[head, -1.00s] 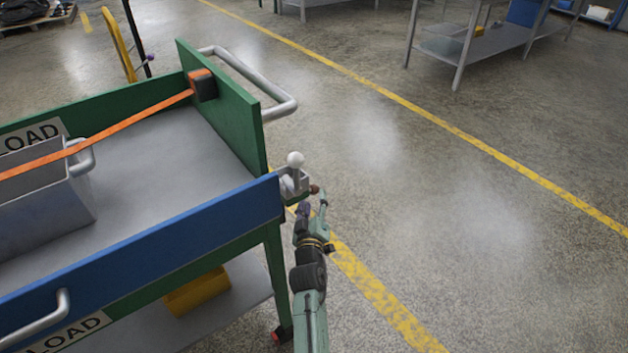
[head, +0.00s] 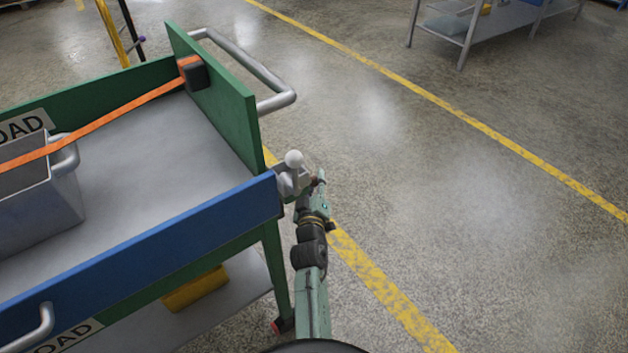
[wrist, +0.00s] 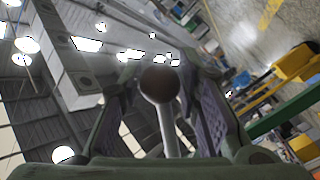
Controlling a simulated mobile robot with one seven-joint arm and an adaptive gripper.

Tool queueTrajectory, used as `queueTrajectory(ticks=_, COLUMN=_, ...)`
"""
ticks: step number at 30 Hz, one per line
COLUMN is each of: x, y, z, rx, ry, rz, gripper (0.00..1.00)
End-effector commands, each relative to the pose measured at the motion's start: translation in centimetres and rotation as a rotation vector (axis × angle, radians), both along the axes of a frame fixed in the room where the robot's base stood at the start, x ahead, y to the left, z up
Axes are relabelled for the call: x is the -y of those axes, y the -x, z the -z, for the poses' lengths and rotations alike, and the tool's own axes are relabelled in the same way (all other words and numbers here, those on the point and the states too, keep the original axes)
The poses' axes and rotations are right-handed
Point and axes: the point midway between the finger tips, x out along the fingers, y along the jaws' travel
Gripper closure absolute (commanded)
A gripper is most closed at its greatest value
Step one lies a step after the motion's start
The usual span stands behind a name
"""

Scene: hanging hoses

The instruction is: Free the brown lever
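The brown lever has a dark brown ball knob (wrist: 158,84) on a pale stem (wrist: 169,132). In the wrist view the knob stands between the two fingers of my gripper (wrist: 160,105), which are spread apart. Gaps show on both sides of the stem. In the head view my gripper (head: 318,187) is beside the cart's corner bracket (head: 290,183), on its right; it mostly hides the brown lever. A second lever with a white ball knob (head: 293,159) stands upright on that bracket, left of my gripper.
The blue side board (head: 150,240) and green end board (head: 215,100) of the cart border its grey deck. An orange strap (head: 110,123) crosses to a dark buckle over a grey bin (head: 40,190). A metal push handle (head: 270,85) juts out behind. Floor to the right is clear.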

Motion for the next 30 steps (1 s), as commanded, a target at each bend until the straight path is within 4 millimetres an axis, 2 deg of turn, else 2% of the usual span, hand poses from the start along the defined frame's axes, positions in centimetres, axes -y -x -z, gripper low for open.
queueTrajectory(ticks=2, x=0.00, y=0.00, z=0.00, rx=0.000, ry=0.000, rz=0.000, gripper=0.77)
queueTrajectory(ticks=12, x=-0.01, y=-0.01, z=0.00, rx=0.000, ry=0.000, rz=0.000, gripper=1.00)
queueTrajectory(ticks=30, x=0.03, y=-0.07, z=-0.17, rx=0.011, ry=0.015, rz=0.000, gripper=1.00)
